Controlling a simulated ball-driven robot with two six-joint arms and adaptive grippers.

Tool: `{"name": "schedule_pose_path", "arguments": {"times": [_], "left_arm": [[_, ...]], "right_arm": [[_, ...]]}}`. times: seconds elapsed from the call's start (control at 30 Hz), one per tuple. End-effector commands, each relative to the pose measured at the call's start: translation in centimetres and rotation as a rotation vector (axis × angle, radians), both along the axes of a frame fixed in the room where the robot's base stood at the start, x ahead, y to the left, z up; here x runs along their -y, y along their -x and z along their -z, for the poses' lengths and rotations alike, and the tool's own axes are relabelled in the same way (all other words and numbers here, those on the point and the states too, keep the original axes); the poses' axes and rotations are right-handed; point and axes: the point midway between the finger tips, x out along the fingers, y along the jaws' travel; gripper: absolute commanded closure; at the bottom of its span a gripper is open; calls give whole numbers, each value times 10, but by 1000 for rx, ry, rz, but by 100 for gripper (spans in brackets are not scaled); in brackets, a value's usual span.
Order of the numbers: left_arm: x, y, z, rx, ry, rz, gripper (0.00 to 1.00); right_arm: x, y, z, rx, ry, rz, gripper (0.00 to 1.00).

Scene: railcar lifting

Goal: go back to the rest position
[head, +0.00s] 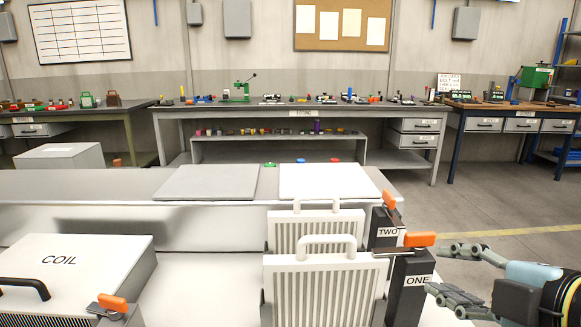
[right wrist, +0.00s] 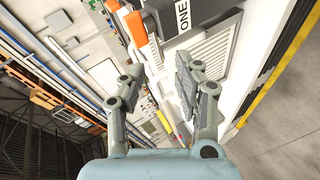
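My right gripper (head: 445,270) is at the lower right of the head view, beside the black block marked ONE (head: 412,290). Its fingers are spread apart with nothing between them. In the right wrist view the open fingers (right wrist: 160,88) show in the middle, with the ONE label (right wrist: 183,16) beyond them at the top. The orange-handled lever (head: 420,240) on block ONE is left of the gripper, apart from it in the head view. My left gripper does not show in either view.
Two white slatted panels with handles (head: 322,285) stand left of the blocks. Block TWO (head: 386,232) is behind ONE. A white COIL box (head: 75,265) is at the left. Workbenches (head: 300,113) line the back wall. Open floor (head: 500,205) lies to the right.

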Motion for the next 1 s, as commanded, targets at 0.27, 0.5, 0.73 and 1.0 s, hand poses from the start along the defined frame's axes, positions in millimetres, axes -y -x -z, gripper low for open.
{"name": "schedule_pose_path", "arguments": {"times": [0.27, 0.5, 0.73, 1.0], "left_arm": [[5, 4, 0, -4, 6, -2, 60], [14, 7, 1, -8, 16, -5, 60], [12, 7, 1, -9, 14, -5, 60], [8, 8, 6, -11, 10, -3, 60]], "right_arm": [[12, 48, 46, -330, -225, 235, 67], [35, 113, 85, -637, -444, 644, 67], [57, 171, 103, -789, -592, 1054, 67], [71, 182, 171, -838, -632, 1247, 67]]}}
